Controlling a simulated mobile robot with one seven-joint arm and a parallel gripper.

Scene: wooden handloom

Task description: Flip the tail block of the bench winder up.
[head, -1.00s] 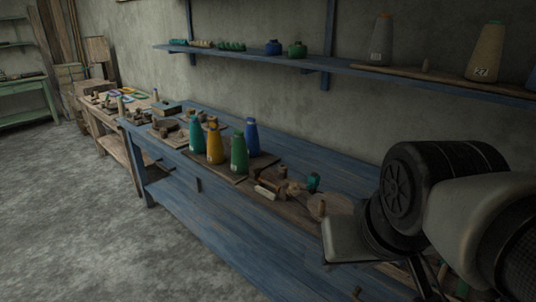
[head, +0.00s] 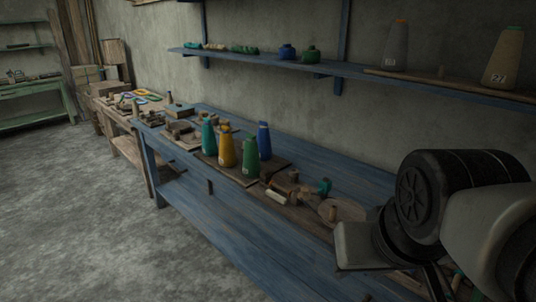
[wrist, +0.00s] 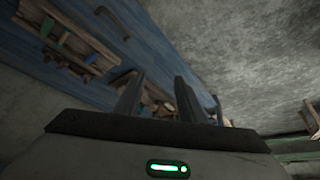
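A wooden assembly that looks like the bench winder (head: 293,190) sits on the blue bench in the head view. A teal wound piece (head: 324,186) stands at its right end. Its tail block is too small to pick out, so I cannot tell whether it is up or down. In the wrist view, my gripper (wrist: 157,84) has its two dark fingers apart with nothing between them. Small wooden and coloured items on the bench show beyond the fingers. In the head view my arm fills the lower right and the fingertips cannot be made out.
The blue bench (head: 235,222) runs along the wall. Cones of teal, yellow, green and blue yarn (head: 250,157) stand left of the winder. A round wooden disc (head: 343,210) lies to its right. A wall shelf (head: 350,71) holds more cones. Grey floor (head: 90,210) is clear at left.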

